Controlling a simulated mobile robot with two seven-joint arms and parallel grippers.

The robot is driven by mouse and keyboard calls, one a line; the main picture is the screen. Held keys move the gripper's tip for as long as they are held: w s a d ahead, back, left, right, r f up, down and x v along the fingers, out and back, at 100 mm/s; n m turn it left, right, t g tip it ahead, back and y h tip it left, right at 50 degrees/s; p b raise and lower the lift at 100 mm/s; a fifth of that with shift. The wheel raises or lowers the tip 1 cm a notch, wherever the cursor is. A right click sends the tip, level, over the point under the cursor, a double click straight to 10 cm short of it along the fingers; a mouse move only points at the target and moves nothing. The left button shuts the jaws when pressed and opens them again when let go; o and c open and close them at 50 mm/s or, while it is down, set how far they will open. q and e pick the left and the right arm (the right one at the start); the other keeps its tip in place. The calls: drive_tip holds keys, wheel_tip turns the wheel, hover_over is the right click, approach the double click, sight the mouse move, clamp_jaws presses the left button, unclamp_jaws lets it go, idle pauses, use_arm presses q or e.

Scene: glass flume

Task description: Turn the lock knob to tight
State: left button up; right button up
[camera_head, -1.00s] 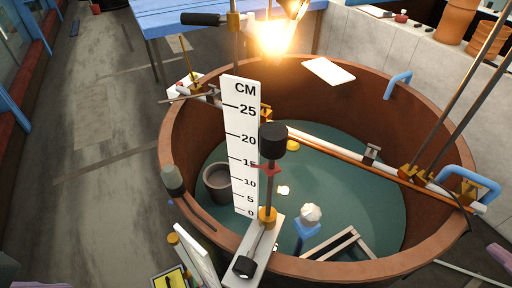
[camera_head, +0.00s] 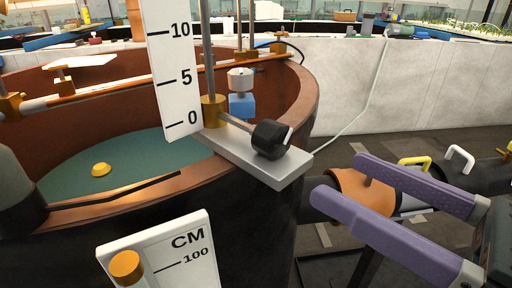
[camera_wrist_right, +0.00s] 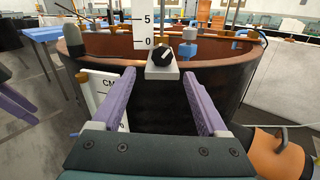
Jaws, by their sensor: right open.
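The lock knob (camera_head: 268,140) is black with a white pointer mark. It sits on the front of a pale grey bracket (camera_head: 245,158) at the tub rim, below a white centimetre scale (camera_head: 172,70). The knob also shows in the right wrist view (camera_wrist_right: 159,54), its white mark slanting to the upper right. My right gripper (camera_head: 340,180), with purple fingers, is open and empty, to the right of and below the knob, apart from it. In the wrist view its fingers (camera_wrist_right: 158,75) point toward the bracket, one on each side. A purple part of my left gripper (camera_wrist_right: 14,104) shows at the left edge.
The brown round tub (camera_head: 100,215) holds dark green water with a yellow float (camera_head: 101,169). A second white scale board (camera_head: 165,255) with an orange knob stands in front of the tub. An orange pipe piece (camera_head: 365,195) lies behind my right fingers. A pale wall (camera_head: 400,90) stands behind.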

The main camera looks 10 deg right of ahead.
sight(283, 142)
drive_tip(key=p+x, duration=0.1)
drive_tip(key=x, duration=0.4)
drive_tip(key=p+x, duration=0.1)
drive_tip(key=x, duration=0.2)
drive_tip(key=shift+w+r+p, duration=0.25)
drive_tip(key=shift+w+p, duration=0.05)
drive_tip(key=shift+w, duration=0.05)
drive_tip(key=shift+w+a+f, duration=0.1)
drive_tip(key=shift+w+a, duration=0.3)
drive_tip(key=shift+w, duration=0.05)
drive_tip(key=c, duration=0.4)
clamp_jaws()
